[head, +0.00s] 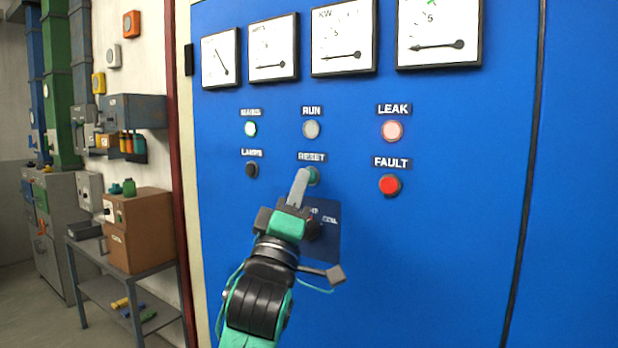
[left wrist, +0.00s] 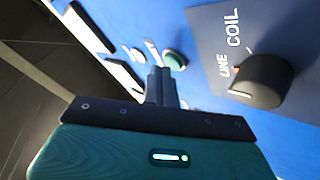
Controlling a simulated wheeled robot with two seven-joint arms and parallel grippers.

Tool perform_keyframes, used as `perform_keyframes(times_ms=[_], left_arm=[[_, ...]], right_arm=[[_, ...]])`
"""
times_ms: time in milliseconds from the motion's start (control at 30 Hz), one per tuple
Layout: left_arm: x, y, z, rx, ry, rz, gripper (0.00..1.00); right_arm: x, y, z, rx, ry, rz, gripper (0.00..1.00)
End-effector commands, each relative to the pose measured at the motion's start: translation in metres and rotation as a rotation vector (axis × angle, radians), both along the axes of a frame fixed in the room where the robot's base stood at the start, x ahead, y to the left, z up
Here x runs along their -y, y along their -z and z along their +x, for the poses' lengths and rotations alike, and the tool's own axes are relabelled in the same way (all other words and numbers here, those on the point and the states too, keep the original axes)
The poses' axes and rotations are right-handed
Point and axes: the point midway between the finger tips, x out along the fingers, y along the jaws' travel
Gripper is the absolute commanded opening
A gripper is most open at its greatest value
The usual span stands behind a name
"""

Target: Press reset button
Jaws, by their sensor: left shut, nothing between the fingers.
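The reset button (head: 313,175) is a round green button under the RESET label on the blue panel. In the head view my left gripper (head: 299,178) is shut and empty, and its fingertips overlap the button's left side. In the left wrist view the green button (left wrist: 175,60) shows just beyond and to the right of the shut fingertips (left wrist: 160,72). I cannot tell whether the fingertips touch it. My right gripper is not in view.
The blue panel (head: 450,260) also carries a red FAULT button (head: 389,184), a LEAK lamp (head: 392,131), a RUN lamp (head: 311,129), a lit green lamp (head: 250,129) and a black LAMPS button (head: 251,170). A black knob (left wrist: 262,80) stands out near the gripper. A side table (head: 120,290) is at left.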

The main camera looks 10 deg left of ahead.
Motion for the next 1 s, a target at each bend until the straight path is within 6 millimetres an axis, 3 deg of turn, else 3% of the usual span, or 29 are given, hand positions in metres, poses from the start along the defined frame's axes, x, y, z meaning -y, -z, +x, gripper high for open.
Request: perform_keyframes(times_ms=[1000], left_arm=[[0.0025,0.0,0.0077,-0.001,0.0,0.0,0.0]], right_arm=[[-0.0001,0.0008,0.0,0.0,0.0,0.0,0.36]])
